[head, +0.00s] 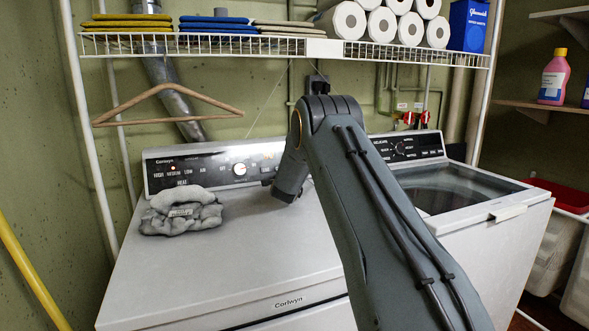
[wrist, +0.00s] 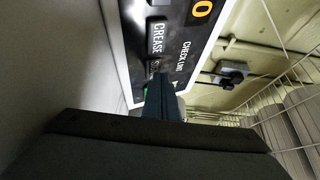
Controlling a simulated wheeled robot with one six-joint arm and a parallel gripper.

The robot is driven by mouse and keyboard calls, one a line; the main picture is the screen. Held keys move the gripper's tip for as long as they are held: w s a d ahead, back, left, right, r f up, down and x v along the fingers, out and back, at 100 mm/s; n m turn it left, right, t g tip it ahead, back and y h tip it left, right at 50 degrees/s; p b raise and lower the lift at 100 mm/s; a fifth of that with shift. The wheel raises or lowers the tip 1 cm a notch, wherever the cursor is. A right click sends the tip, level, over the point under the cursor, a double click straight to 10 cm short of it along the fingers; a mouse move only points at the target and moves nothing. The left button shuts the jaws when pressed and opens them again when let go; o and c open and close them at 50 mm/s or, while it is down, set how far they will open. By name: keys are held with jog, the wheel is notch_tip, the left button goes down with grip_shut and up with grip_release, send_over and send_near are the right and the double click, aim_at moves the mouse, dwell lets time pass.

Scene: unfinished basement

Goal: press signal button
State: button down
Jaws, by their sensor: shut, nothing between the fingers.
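The dryer's black control panel (head: 215,168) stands at the back of the white dryer (head: 235,250). My arm reaches its right end in the head view and hides that part and my gripper. In the wrist view the panel (wrist: 186,62) is close and turned sideways, with labels "CREASE" and "CHECK LINT". A label starting with "S" (wrist: 153,67) is partly covered by my shut, empty gripper (wrist: 160,80). A small green patch (wrist: 146,93) shows beside the fingers. The signal button cannot be made out, and I cannot tell whether the fingertips touch the panel.
A grey crumpled cloth (head: 181,212) lies on the dryer top. A washer (head: 470,195) stands to the right. A wire shelf (head: 200,44) with towels and paper rolls spans above, with a wooden hanger (head: 168,92) below it. The dryer top's front is clear.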

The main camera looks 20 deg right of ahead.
dwell(0.5)
jog(key=shift+s+r+p, duration=0.4)
jog(key=shift+s+p, duration=0.05)
jog(key=shift+s, duration=0.3)
jog(key=shift+s+r+p, duration=0.45)
jog(key=shift+s+p, duration=0.15)
jog(key=shift+s, duration=0.15)
jog(key=shift+s+r+p, duration=0.4)
jog(key=shift+s+p, duration=0.15)
jog(key=shift+s, duration=0.15)
jog(key=shift+s+r+p, duration=0.25)
jog(key=shift+s+p, duration=0.2)
jog(key=shift+s, duration=0.35)
